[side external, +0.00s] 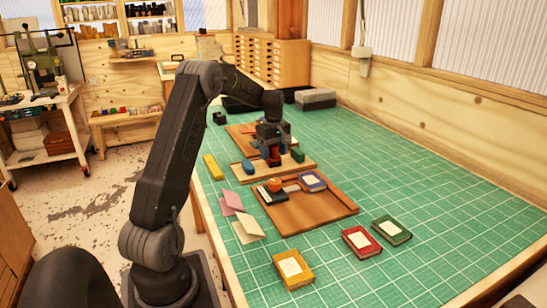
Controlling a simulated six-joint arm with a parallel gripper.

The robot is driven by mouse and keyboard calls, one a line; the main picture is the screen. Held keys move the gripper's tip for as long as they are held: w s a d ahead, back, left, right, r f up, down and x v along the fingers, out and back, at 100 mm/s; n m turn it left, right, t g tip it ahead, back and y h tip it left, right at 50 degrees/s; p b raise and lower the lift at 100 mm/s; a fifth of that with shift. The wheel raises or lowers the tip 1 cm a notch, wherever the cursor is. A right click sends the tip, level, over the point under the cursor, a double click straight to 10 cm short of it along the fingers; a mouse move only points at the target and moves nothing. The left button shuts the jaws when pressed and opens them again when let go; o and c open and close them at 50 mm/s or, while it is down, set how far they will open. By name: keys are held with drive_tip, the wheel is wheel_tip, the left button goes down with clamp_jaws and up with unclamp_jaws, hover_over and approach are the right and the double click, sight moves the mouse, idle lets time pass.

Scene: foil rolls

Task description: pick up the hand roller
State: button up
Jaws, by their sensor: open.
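My gripper (271,150) is open, pointing down over the middle of a light wooden rack (243,177). A red piece (274,161) shows right under the jaws; I cannot tell whether they touch it. A blue piece (248,166) and a green piece (297,155) stand on the rack to either side. I cannot make out the hand roller for certain. A small orange rounded thing (274,185) and a pale bar (291,188) lie near a dark block (267,196) on the brown wooden board (305,212), in front of the rack.
A blue-bordered card block (312,181) lies on the board. Yellow (293,270), red (361,241) and green (392,230) blocks lie in front. Pink and cream cards (246,230) lie left. A grey box (315,98) stands behind. The green mat's right side (430,185) is clear.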

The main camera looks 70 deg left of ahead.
drive_tip(key=c, duration=1)
drive_tip(key=shift+c, duration=0.3)
drive_tip(key=shift+r, duration=0.1)
drive_tip(key=shift+r, duration=0.45)
drive_tip(key=r, duration=0.3)
drive_tip(key=shift+s+a+r, duration=0.2)
drive_tip(key=shift+s+r, duration=0.15)
drive_tip(key=shift+s, duration=0.05)
drive_tip(key=s+a+r, duration=0.3)
drive_tip(key=s+r, duration=0.3)
drive_tip(key=s, duration=0.4)
drive_tip(key=shift+s+a+r, duration=0.15)
